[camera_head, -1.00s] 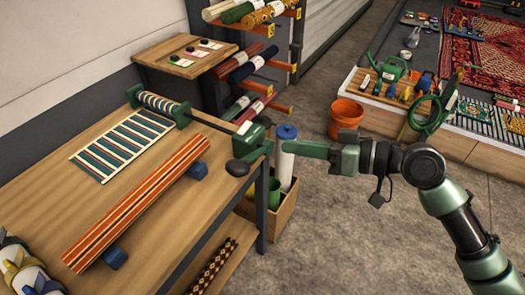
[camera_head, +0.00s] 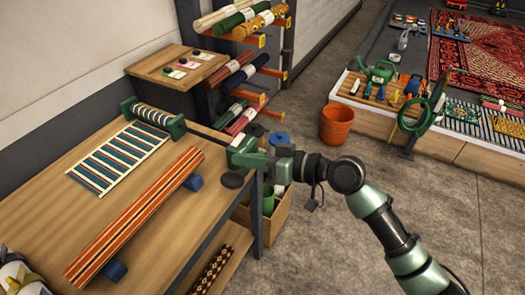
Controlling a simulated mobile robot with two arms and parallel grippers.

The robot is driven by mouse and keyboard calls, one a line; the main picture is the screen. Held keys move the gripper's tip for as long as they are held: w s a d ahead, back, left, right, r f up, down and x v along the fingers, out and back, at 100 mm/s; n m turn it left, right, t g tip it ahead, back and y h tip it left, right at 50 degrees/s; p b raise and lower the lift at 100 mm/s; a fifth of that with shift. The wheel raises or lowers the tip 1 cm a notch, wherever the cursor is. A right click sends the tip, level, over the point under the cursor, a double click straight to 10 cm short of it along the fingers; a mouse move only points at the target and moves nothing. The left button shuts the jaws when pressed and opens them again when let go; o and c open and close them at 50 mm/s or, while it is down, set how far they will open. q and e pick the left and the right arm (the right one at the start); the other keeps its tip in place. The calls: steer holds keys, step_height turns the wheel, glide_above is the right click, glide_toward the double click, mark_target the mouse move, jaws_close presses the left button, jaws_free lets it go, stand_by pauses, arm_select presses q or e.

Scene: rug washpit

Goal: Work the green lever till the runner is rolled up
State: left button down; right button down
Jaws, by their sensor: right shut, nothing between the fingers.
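The striped runner (camera_head: 117,160), teal, white and red, lies flat on the wooden table. Its far end meets a striped roll (camera_head: 153,115) between green end supports. A dark shaft runs right from the roll to a green housing (camera_head: 243,143) at the table edge. A dark round knob (camera_head: 232,181) shows just below the housing. My right gripper (camera_head: 238,158) is shut and empty, its green fingers overlapping the housing. I cannot tell whether they touch it, and the green lever is hard to separate from them. My left gripper is not in view.
An orange striped length (camera_head: 135,215) rests on blue blocks in front of the runner. A rack of rolled rugs (camera_head: 240,75) stands behind. An orange bucket (camera_head: 337,124) and a wooden box (camera_head: 277,217) stand on the floor. Open floor lies right of the table.

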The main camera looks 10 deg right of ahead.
mark_target(244, 172)
steer(key=shift+s+a+f, duration=0.1)
steer(key=shift+s+f, duration=0.2)
steer(key=shift+f, duration=0.35)
steer(key=shift+s+a+f, duration=0.1)
steer(key=shift+s+f, duration=0.15)
steer(key=shift+f, duration=0.4)
steer(key=shift+f, duration=0.15)
